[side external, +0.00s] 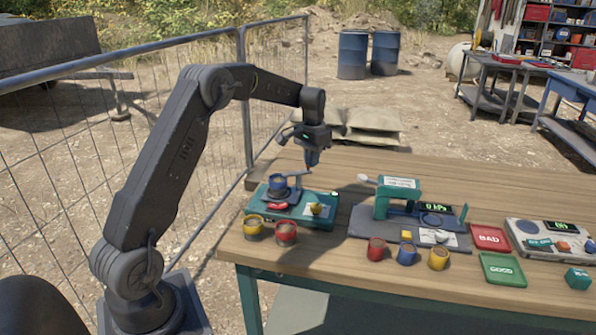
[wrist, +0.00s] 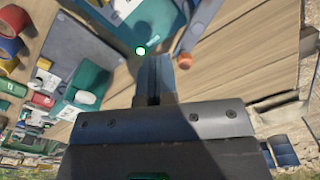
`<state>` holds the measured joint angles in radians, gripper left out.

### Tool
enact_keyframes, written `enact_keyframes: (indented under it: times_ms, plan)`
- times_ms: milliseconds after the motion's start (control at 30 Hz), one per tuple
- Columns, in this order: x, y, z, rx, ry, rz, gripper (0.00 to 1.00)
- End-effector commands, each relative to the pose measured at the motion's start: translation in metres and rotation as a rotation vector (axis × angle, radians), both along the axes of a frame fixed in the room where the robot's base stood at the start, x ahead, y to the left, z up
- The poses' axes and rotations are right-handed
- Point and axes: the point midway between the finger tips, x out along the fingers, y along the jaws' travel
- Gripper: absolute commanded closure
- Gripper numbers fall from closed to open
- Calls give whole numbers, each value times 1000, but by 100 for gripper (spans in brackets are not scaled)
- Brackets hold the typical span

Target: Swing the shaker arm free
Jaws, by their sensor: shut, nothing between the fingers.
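The teal shaker unit (side external: 322,222) sits at the left end of the wooden table in the side view, with a blue cup (side external: 278,183) on it. A thin grey arm (side external: 295,176) runs across above the cup toward my gripper (side external: 312,160). My gripper points down at that arm's right end, its fingers together and empty; whether they touch it I cannot tell. In the wrist view the shut fingers (wrist: 155,78) are beside a blue-grey bar (wrist: 204,18) and an orange round piece (wrist: 184,60). The unit has a red piece (side external: 277,206) and a yellow knob (side external: 317,208) on top.
Yellow (side external: 253,227) and red (side external: 286,231) cups stand in front of the unit. To the right are a green press-like device (side external: 398,190), several cups, a red BAD tray (side external: 490,238), a green GOOD tray (side external: 502,269) and a display box (side external: 552,239). A mesh fence (side external: 215,150) runs behind.

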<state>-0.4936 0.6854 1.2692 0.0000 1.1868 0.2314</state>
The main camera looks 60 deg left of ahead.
Motion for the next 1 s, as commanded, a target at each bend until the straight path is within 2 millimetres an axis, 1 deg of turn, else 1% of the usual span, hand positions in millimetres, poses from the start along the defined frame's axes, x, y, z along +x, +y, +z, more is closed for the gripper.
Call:
enact_keyframes:
  times_ms: [533, 1000]
  plan:
    - [0, 0, -26, 0, 1, 0, 100]
    - [0, 2, -27, 0, 0, 0, 100]
